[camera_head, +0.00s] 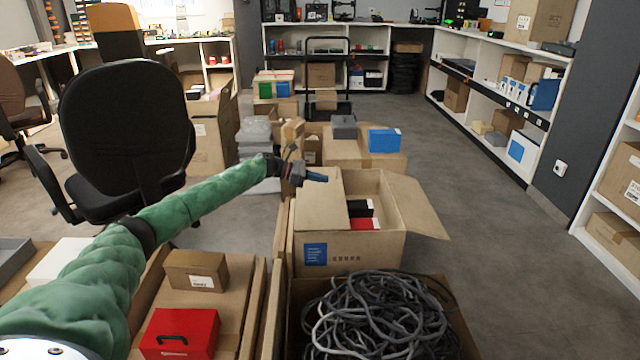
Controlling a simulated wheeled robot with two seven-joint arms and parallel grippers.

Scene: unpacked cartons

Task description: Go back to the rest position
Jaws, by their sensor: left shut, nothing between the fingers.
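My left arm, in a green sleeve, reaches in from the lower left. My left gripper (314,178) is shut and empty, above the left flap of an open carton (345,249). A black box (360,208) and a red box (364,224) lie inside that carton. My right gripper is not in view.
A carton of grey cables (375,315) stands in front. A red case (180,334) and a small brown box (196,270) lie on cardboard at lower left. A black office chair (125,130) stands left. The floor (490,260) at right is clear, bounded by shelves (490,90).

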